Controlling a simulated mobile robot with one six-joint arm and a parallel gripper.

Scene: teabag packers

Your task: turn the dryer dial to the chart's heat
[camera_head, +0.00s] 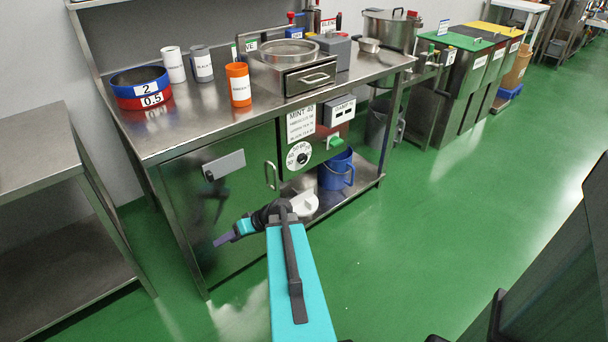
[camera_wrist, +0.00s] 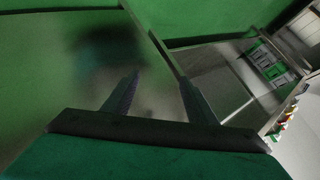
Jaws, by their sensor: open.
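The dryer dial (camera_head: 299,156) is a round white dial with numbers and a dark centre, on the steel front below the bench top in the head view. The numbers are partly readable, with 40, 50 and 60 among them; where the dial points is too small to tell. The chart (camera_head: 301,124), a white card headed "MINT 40", is fixed just above the dial. My gripper (camera_head: 218,241) is apart from the dial, to its lower left, in front of the steel cabinet door. In the wrist view my gripper (camera_wrist: 156,88) has its two fingers spread with nothing between them.
A "DAMP" display (camera_head: 340,110) and a green button (camera_head: 337,141) are right of the dial. The cabinet door (camera_head: 215,215) has a handle. A blue bucket (camera_head: 337,172) stands on the lower shelf. The green floor (camera_head: 450,230) is clear to the right.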

